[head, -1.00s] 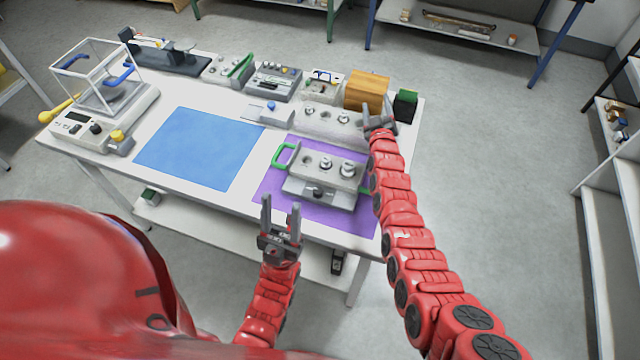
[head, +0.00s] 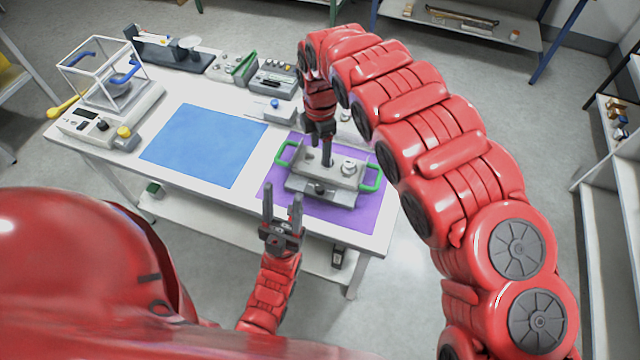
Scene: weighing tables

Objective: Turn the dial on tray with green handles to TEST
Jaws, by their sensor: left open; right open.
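The tray with green handles (head: 298,165) sits on a purple mat (head: 372,208) at the table's front right. Its green handles are at its left (head: 281,154) and right (head: 372,180) ends. Metal weights stand on it; one shows clearly at its right (head: 348,166). A dark dial (head: 319,189) shows on its front; its setting is too small to read. My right gripper (head: 327,160) points down over the tray's left-middle part, open, its fingers partly hiding the weights. Whether it touches anything is unclear. My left gripper (head: 282,190) is open and empty in front of the mat, pointing toward the table.
A blue mat (head: 205,147) lies bare left of the purple one. A balance with a glass case (head: 110,110) stands at the left. Other instruments (head: 272,82) line the back edge. My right arm hides the back right of the table.

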